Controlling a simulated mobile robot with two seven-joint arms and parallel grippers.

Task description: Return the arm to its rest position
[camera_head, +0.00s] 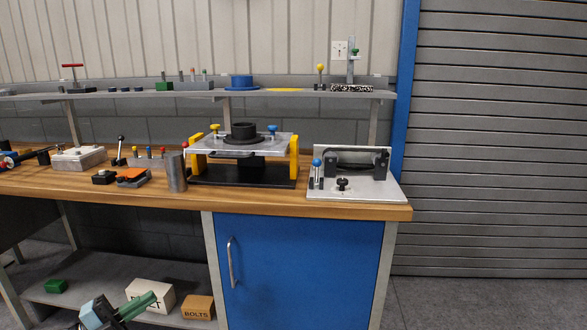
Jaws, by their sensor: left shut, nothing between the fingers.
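My left gripper (150,298) shows at the bottom left, with a grey and teal body and green fingers pointing up and to the right. It is shut and empty. It is below the level of the wooden workbench top (250,202) and in front of the lower shelf (95,270), overlapping part of a white box (152,291) in the picture. Most of the left arm is outside the view. My right gripper is not in view.
A metal fixture with yellow supports (243,142) and a grey fixture plate (362,190) stand on the bench. A box marked BOLTS (197,307) and a green block (56,286) are on the lower shelf. A blue cabinet (300,265) stands below the bench. The floor at right is clear.

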